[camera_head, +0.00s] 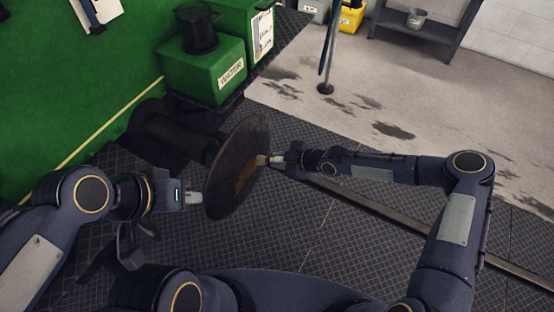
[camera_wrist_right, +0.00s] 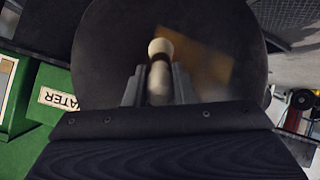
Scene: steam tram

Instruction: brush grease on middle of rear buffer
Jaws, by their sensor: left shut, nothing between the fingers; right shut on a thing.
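The rear buffer is a dark round disc (camera_head: 226,150) on a thick black stem, standing out from the green tram body. A yellow-brown grease smear (camera_head: 246,174) lies on its face, around the middle. In the right wrist view the disc (camera_wrist_right: 105,45) fills the top, with the smear (camera_wrist_right: 205,58) right of the brush. My right gripper (camera_head: 279,160) is shut on a small pale brush (camera_wrist_right: 159,68). The brush tip is at the disc face by the smear; exact contact is unclear. My left gripper (camera_head: 196,198) is shut and empty, left of the disc's lower edge.
A green box labelled WATER (camera_head: 212,72) with a black cap stands behind the buffer. A thin post (camera_head: 326,88) rises from the pale, stained floor. A bench with a bucket (camera_head: 416,18) is at the back right. Dark grid flooring surrounds the buffer.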

